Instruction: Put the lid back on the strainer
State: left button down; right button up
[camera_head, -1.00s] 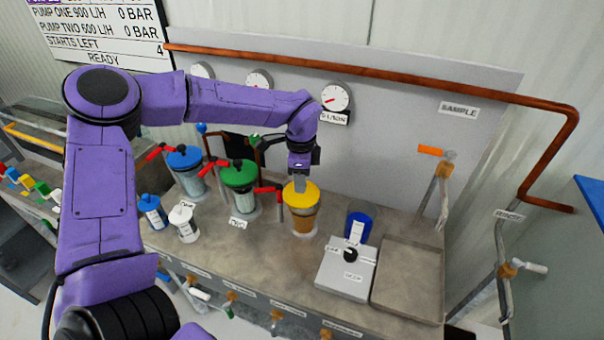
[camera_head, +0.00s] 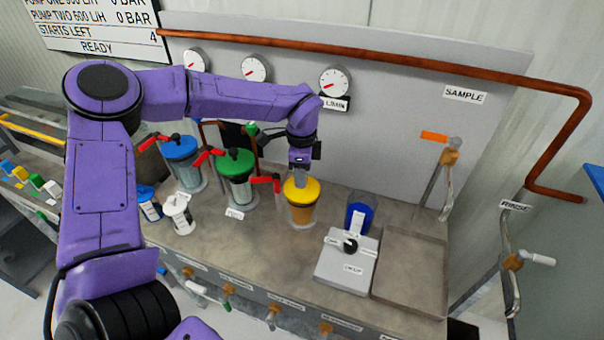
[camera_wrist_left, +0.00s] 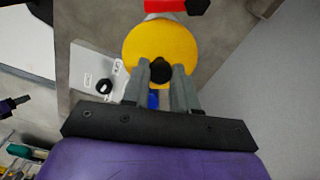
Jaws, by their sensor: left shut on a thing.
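The yellow lid (camera_head: 301,190) is a round disc at the top of the clear strainer (camera_head: 303,214) with amber contents, the rightmost of the row on the bench. It looks level and lined up with the strainer's rim; I cannot tell whether it is fully seated. My left gripper (camera_head: 299,176) points down above the lid's middle. In the left wrist view its fingers (camera_wrist_left: 160,75) are shut on the black knob of the yellow lid (camera_wrist_left: 160,45). The lid hides the strainer's rim there. My right gripper is not in view.
A green-lidded strainer (camera_head: 236,163) and a blue-lidded one (camera_head: 180,148) stand to the left, with red-handled valves between.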

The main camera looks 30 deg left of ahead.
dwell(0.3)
pick_arm(q)
jog(key=shift+w, duration=0.15)
dwell(0.4)
jog(key=shift+f+b, duration=0.3)
jog(key=shift+b, duration=0.55)
dwell(0.6)
jog(key=shift+c, duration=1.6)
grip_release()
jog(key=shift+r+p, duration=2)
jog(key=shift+r, duration=1.6)
